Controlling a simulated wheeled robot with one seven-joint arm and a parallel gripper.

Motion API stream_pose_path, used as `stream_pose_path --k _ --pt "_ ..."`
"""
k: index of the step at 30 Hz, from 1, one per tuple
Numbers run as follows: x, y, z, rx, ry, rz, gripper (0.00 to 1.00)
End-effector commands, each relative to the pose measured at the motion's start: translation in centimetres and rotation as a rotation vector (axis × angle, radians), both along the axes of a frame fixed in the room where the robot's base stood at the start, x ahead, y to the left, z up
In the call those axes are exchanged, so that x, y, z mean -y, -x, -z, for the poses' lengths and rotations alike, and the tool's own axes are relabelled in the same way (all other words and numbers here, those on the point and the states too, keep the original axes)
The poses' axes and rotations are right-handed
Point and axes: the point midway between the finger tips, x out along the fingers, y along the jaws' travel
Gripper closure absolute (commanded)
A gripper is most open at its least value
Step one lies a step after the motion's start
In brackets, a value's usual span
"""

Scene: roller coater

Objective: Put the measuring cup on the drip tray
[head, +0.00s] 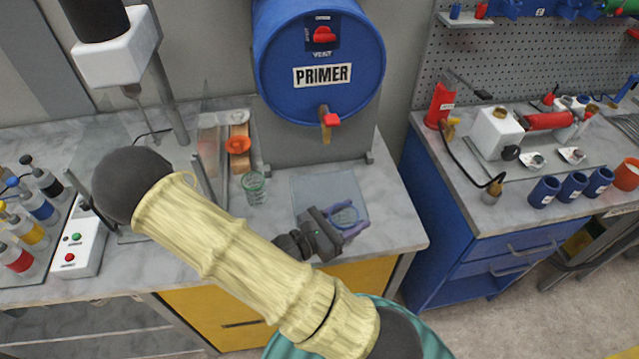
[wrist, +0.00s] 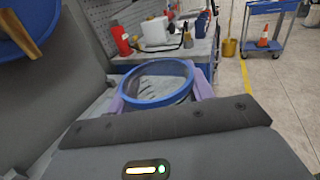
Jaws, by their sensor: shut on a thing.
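My gripper (head: 347,222) has purple fingers, shut on a clear round cup with a blue rim, which looks like the measuring cup (head: 344,216). In the wrist view the cup (wrist: 157,82) sits upright between the fingers, its open mouth facing up. The drip tray looks like the pale flat square (head: 318,184) on the marble counter below the primer drum's tap. In the head view the cup overlaps the tray's front part; I cannot tell whether it touches it. My arm and gripper hide part of the counter in front.
The blue primer drum (head: 275,65) and its red-handled tap (head: 328,120) overhang the tray. A blue-fronted bench (head: 455,250) stands to the right, across a gap.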

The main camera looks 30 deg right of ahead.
Motion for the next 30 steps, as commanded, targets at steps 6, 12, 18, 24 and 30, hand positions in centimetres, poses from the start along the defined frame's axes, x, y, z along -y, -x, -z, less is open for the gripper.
stream_pose_path --k 6,12,18,24,30 --pt "0.1 0.0 0.0 0.0 0.0 0.003 0.7" --pt "0.1 -0.2 0.2 0.002 -0.001 0.003 0.7" --pt "0.3 -1.3 0.7 0.005 -0.004 0.002 0.7" --pt "0.8 -2.4 0.6 0.005 -0.003 0.003 0.7" --pt "1.3 -4.7 -0.2 0.002 0.0 0.0 0.7"
